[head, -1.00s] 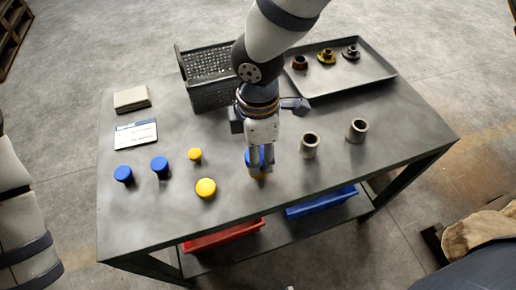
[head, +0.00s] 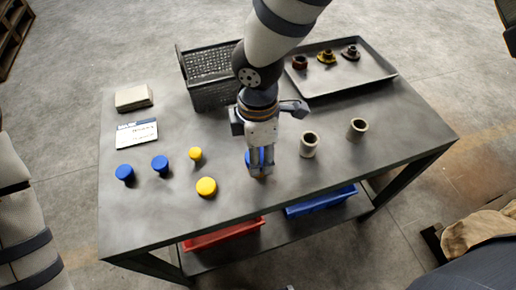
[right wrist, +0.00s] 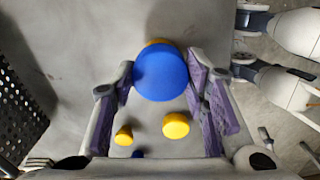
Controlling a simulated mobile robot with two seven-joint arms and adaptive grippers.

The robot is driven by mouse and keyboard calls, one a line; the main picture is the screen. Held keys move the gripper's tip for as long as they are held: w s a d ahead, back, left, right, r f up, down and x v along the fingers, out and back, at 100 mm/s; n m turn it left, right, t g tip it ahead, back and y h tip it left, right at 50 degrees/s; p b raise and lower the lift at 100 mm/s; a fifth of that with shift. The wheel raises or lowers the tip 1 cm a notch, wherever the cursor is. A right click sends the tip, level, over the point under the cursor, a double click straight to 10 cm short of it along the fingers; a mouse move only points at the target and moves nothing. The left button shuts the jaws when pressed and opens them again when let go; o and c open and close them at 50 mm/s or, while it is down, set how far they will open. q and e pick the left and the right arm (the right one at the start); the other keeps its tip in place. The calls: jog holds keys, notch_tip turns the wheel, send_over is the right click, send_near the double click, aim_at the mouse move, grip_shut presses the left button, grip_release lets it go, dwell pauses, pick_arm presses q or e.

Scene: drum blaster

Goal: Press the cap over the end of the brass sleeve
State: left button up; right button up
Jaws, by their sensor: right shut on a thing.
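My right gripper (head: 261,168) points down at the middle of the table, with its fingers shut on the sides of a blue cap (head: 254,156). In the right wrist view the blue cap (right wrist: 160,75) sits between the purple finger pads. The brass sleeve (right wrist: 158,43) shows only as a thin yellow-brown edge behind the cap; in the head view the fingers mostly hide it. The cap is at the sleeve's end, but I cannot tell how far over it the cap sits. My left arm is at the left edge of the head view, its gripper out of view.
Left on the table (head: 240,222) stand two blue caps (head: 124,172) and two yellow caps (head: 206,187). Two grey sleeves (head: 309,144) (head: 357,129) stand to the right. A black basket (head: 212,92) and a tray (head: 345,75) with flanged parts are behind. The front right is clear.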

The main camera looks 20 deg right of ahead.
jog(key=o, duration=1)
jog(key=o, duration=0.5)
notch_tip(320, 180, up, 3)
jog(key=shift+w+f+p, duration=0.1)
jog(key=shift+f+p, duration=0.1)
jog(key=shift+p, duration=0.25)
jog(key=shift+r, duration=1.2)
pick_arm(q)
jog(key=shift+w+r+t, duration=0.3)
jog(key=shift+w+r, duration=0.3)
jog(key=shift+w, duration=0.05)
